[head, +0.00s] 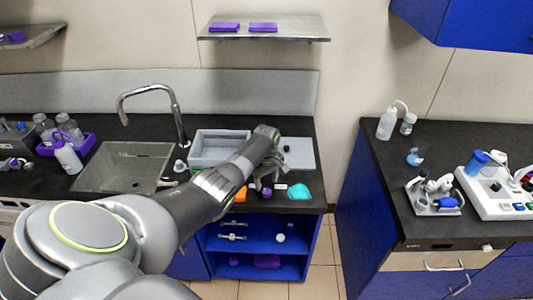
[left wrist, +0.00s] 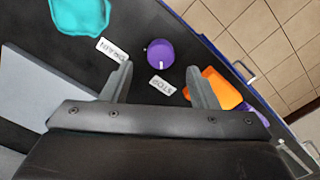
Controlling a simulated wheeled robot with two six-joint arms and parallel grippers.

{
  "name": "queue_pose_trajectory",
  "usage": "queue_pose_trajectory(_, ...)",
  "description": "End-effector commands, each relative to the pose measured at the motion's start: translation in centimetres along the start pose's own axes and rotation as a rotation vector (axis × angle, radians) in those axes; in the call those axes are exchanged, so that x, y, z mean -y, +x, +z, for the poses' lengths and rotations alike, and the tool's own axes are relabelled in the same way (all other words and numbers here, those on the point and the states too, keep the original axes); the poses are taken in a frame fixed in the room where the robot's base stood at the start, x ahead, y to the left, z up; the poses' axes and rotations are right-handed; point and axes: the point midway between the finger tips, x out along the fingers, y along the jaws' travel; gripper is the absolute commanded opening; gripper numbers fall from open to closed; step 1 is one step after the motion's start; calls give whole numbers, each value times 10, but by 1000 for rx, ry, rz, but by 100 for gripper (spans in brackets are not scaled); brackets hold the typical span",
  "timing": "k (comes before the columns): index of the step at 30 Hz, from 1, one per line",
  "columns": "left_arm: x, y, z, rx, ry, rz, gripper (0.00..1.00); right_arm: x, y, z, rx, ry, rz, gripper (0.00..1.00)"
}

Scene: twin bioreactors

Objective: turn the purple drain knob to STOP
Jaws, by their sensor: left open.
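The purple drain knob (left wrist: 160,52) stands on the black counter in the left wrist view. It also shows below the gripper in the head view (head: 266,193). A small pale mark on its left edge seems to face the DRAIN label (left wrist: 113,49); it is too small to be sure. The STOP label (left wrist: 162,86) lies just below the knob in the wrist view. My left gripper (left wrist: 161,68) is open and empty, its fingers on either side of the knob's line with a gap to each. Whether the fingertips are down at knob height I cannot tell. My right gripper is not in view.
A teal cloth (left wrist: 80,14) and an orange item (left wrist: 215,88) lie on either side of the knob. A grey plate (head: 298,152) and a grey bin (head: 219,146) are behind, with the sink (head: 124,166) to the left. Blue shelves (head: 257,247) are below the counter edge.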

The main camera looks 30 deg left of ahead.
Motion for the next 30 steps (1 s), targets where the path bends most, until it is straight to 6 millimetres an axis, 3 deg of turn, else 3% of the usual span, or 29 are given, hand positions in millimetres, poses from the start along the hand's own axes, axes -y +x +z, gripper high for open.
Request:
queue_pose_trajectory(8,0,-45,0,-2,1,2,54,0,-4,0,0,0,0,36)
queue_pose_trajectory(18,-1,-106,-1,-3,0,4,54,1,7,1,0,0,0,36)
queue_pose_trajectory(24,0,-126,0,-1,0,1,54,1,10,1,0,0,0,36)
queue_pose_trajectory(30,0,-130,0,0,0,1,54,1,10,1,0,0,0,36)
